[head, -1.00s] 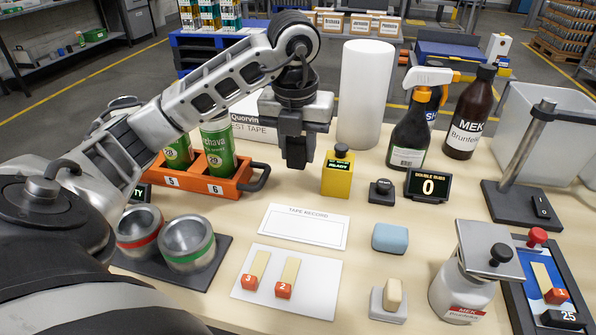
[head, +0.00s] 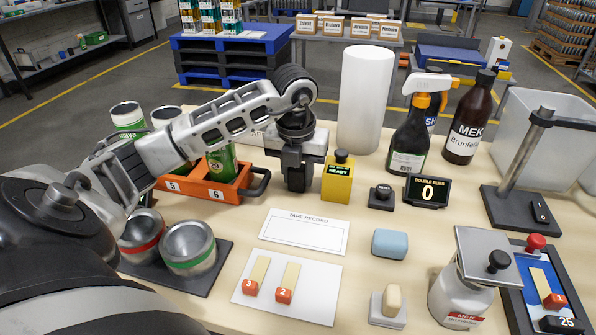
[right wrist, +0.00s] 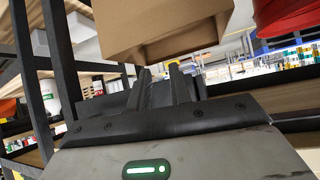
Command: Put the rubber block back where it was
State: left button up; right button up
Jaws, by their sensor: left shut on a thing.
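A light blue rounded block (head: 390,243) lies to the right of the tape record sheet (head: 304,231). A beige block (head: 392,300) stands on a small white holder (head: 377,313) in front of it. In the right wrist view, my right gripper (right wrist: 162,85) shows two dark fingers apart with nothing between them.
The orange carrier (head: 203,189) with a black handle is close left of my left gripper. A white roll (head: 366,98) and bottles stand behind. A white card (head: 310,300) with strips lies in front. A cardboard box (right wrist: 160,30) is near my right gripper.

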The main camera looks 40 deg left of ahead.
pick_arm(q)
jog(key=o, duration=1)
jog(key=shift+c, duration=0.2)
notch_tip(320, 180, up, 12)
jog(key=s+p, duration=0.1)
jog(key=shift+s+d, duration=0.15)
jog(key=shift+d, duration=0.2)
